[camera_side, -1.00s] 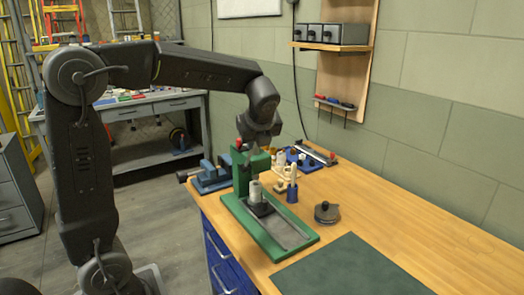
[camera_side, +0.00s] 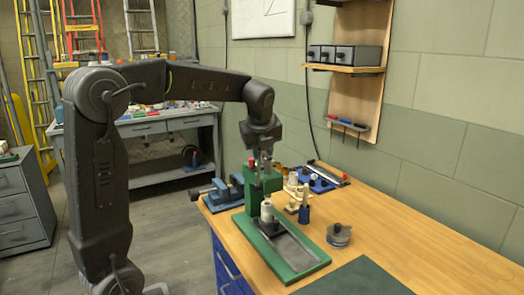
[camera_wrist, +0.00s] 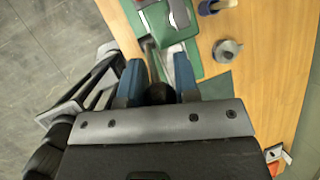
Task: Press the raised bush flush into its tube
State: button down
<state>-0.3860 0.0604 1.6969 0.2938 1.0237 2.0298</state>
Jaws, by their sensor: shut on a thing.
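A green press (camera_side: 262,182) stands on a long green base (camera_side: 304,264) near the left end of the bench. A pale cylindrical bush (camera_side: 267,210) stands upright at the press, above a darker grey part (camera_side: 270,229) on the base. That part may be its tube, and I cannot tell how far the bush stands out. My gripper (camera_side: 263,157) is over the top of the press. In the wrist view, its blue fingers (camera_wrist: 160,80) are shut around a dark round knob (camera_wrist: 158,93), apparently a press lever's end. The fingers partly hide it.
A grey round part (camera_side: 339,234) lies right of the base. A blue-based holder (camera_side: 304,213) stands beside the press. A blue vise (camera_side: 222,193) is to its left. A dark green mat (camera_side: 355,279) lies in front. The bench to the right is clear.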

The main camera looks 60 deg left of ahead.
jog(key=shift+a+f, duration=0.1)
jog(key=shift+a, duration=0.05)
jog(key=c, duration=0.9)
grip_release()
jog(key=shift+o, duration=0.2)
jog(key=v, duration=1.4)
jog(key=s+d+f+n+t+h, duration=0.2)
jog(key=s+d+f+n+h, duration=0.2)
jog(key=s+d+f+n, duration=1.1)
jog(key=s+f+n, duration=0.1)
jog(key=f+n, duration=0.1)
jog(key=n, duration=0.3)
jog(key=shift+d+t, duration=0.3)
jog(key=shift+t, duration=0.1)
